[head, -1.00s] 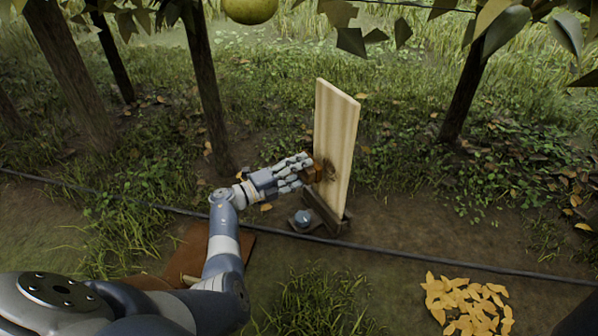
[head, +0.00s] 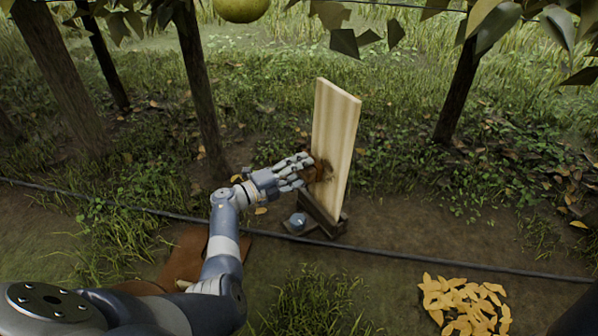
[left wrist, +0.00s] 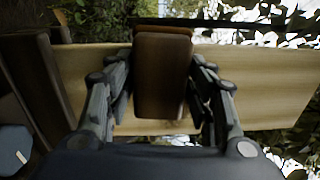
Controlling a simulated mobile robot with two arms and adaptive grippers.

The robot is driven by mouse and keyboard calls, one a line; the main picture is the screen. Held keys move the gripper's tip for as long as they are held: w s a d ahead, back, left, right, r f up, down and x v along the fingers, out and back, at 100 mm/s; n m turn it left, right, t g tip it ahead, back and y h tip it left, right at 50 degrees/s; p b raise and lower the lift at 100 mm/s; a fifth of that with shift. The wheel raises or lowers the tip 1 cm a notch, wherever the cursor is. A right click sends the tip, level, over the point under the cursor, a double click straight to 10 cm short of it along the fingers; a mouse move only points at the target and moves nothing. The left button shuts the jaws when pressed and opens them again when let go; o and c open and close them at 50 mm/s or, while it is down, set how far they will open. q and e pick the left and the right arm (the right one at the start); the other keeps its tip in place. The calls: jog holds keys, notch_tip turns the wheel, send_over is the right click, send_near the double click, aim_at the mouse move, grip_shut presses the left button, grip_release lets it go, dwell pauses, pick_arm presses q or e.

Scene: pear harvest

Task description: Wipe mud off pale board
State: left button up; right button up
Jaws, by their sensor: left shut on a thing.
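The pale board (head: 336,125) stands upright in a dark wooden base (head: 322,220) on the soil, and it also fills much of the left wrist view (left wrist: 262,85). A brown mud patch (head: 325,171) shows on its lower middle part. My left gripper (head: 308,170) is at the board's left face, beside the mud. In the left wrist view its fingers are shut on a brown block (left wrist: 163,75), which lies against or very close to the board. The block hides the part of the board behind it. My right gripper is in neither view.
A small blue-grey round object (head: 298,219) sits by the base. A dark hose (head: 430,263) runs across the ground. Yellow leaves (head: 463,303) lie in a pile at lower right. Trunks (head: 203,100) stand behind, and a pear (head: 243,8) hangs above.

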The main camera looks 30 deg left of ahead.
aim_at(308, 179)
pick_arm(q)
jog(key=shift+w, duration=0.15)
jog(key=shift+s+d+r+p, duration=0.15)
jog(key=shift+s+d+p, duration=0.25)
jog(key=shift+d+p, duration=0.35)
jog(key=shift+s+d+p, duration=0.4)
jog(key=shift+d+p, duration=0.15)
jog(key=shift+s+d+p, duration=0.3)
jog(key=shift+d, duration=0.2)
